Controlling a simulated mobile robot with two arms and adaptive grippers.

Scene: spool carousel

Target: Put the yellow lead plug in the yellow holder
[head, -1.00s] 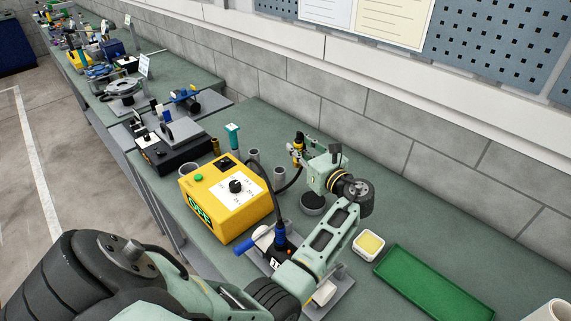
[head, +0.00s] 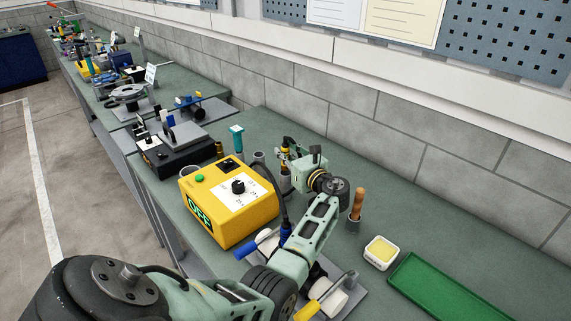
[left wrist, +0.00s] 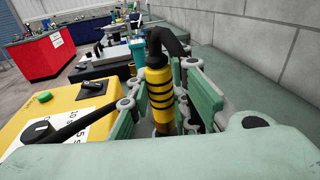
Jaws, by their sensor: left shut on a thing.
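The yellow lead plug (head: 285,153) has black bands and a black cable from its top. My left gripper (left wrist: 162,105) is shut on it and holds it upright; the plug also shows large in the left wrist view (left wrist: 159,88). In the head view the plug is right over a small grey upright cup (head: 286,184) behind the yellow box. I cannot tell whether its lower end is inside the cup. The gripper fingers hide part of the plug, and no yellow marking shows on the cup. My right gripper is not in view.
The yellow box (head: 228,212) with a black knob stands left of the gripper. A teal-topped object (head: 237,138) is behind it. A wooden handle (head: 358,202) stands in a cup to the right. A white dish (head: 381,252) and a green tray (head: 450,288) lie farther right.

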